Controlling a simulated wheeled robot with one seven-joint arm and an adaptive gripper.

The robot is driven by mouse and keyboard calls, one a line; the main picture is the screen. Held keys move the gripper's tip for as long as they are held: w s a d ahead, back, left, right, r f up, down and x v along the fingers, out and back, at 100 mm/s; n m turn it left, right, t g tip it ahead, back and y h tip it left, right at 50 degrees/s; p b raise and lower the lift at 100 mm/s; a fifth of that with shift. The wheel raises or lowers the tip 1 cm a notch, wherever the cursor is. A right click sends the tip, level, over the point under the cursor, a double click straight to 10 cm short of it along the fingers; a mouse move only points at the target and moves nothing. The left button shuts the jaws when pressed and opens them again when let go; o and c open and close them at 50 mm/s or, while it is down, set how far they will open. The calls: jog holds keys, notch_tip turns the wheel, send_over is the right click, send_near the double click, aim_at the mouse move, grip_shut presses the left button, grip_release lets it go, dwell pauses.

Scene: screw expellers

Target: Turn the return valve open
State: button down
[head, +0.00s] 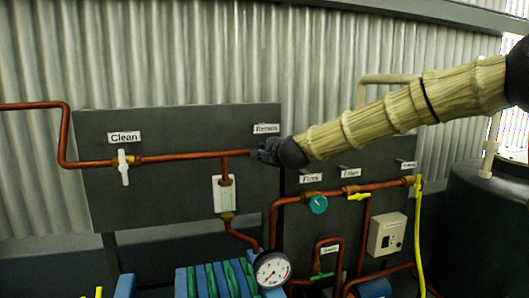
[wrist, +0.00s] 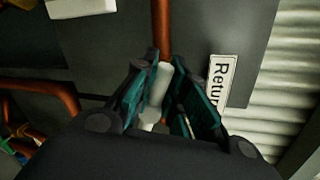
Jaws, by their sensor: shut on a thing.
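The return valve's white handle (wrist: 158,88) sits between my gripper's two teal-padded fingers in the wrist view. My gripper (wrist: 166,82) is shut on it. The handle lies roughly in line with the copper pipe (wrist: 162,28) as seen there. The Return label (wrist: 221,82) is just right of the fingers. In the head view my gripper (head: 263,152) is at the right end of the upper copper pipe, just below the Return label (head: 266,128). The valve itself is hidden there behind my gripper.
The Clean valve (head: 124,167) has a white handle hanging down on the same grey panel (head: 170,190). A pressure gauge (head: 271,269) is below.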

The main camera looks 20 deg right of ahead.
jog(key=shift+a+f+n+h+b, duration=0.1)
jog(key=shift+f+n+h+b, duration=0.15)
jog(key=shift+n, duration=0.55)
jog(key=shift+f+n+h+b, duration=0.1)
jog(key=shift+f+n+h, duration=0.25)
jog(key=shift+n, duration=0.45)
jog(key=c, duration=1.4)
grip_release()
jog(key=shift+c, duration=0.2)
jog(key=shift+s, duration=0.1)
jog(key=v, duration=1.1)
jog(key=shift+s, duration=0.4)
